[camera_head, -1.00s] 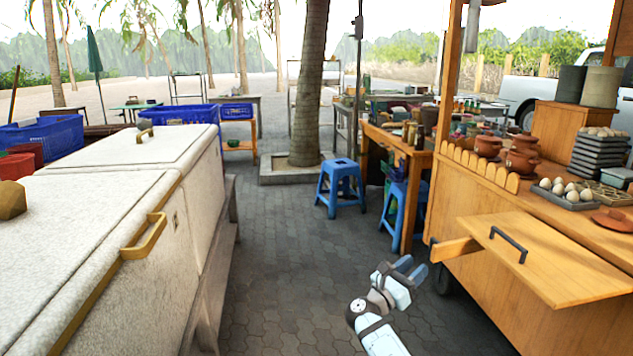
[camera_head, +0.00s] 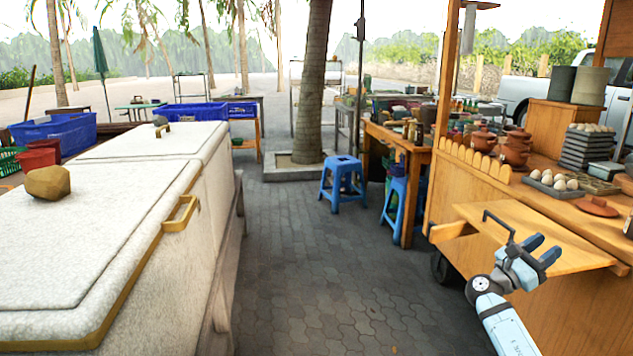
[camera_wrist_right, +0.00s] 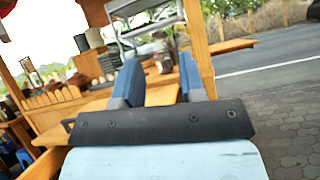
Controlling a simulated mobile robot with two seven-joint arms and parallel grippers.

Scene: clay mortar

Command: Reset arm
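My right gripper (camera_head: 538,254) is in the lower right of the head view, in front of the wooden cart's pull-out board (camera_head: 515,228). Its two blue fingers stand apart, with nothing between them. In the right wrist view the fingers (camera_wrist_right: 158,82) are also spread and empty, pointing toward the cart. The board's dark handle (camera_head: 497,222) shows just left of the gripper; whether they touch I cannot tell. My left gripper is not in view.
The wooden cart (camera_head: 480,180) carries clay pots (camera_head: 515,150), an egg tray (camera_head: 553,184) and stacked trays. A long white chest (camera_head: 90,235) stands on the left. Blue stools (camera_head: 343,182) stand farther back. The paved aisle (camera_head: 310,270) between chest and cart is clear.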

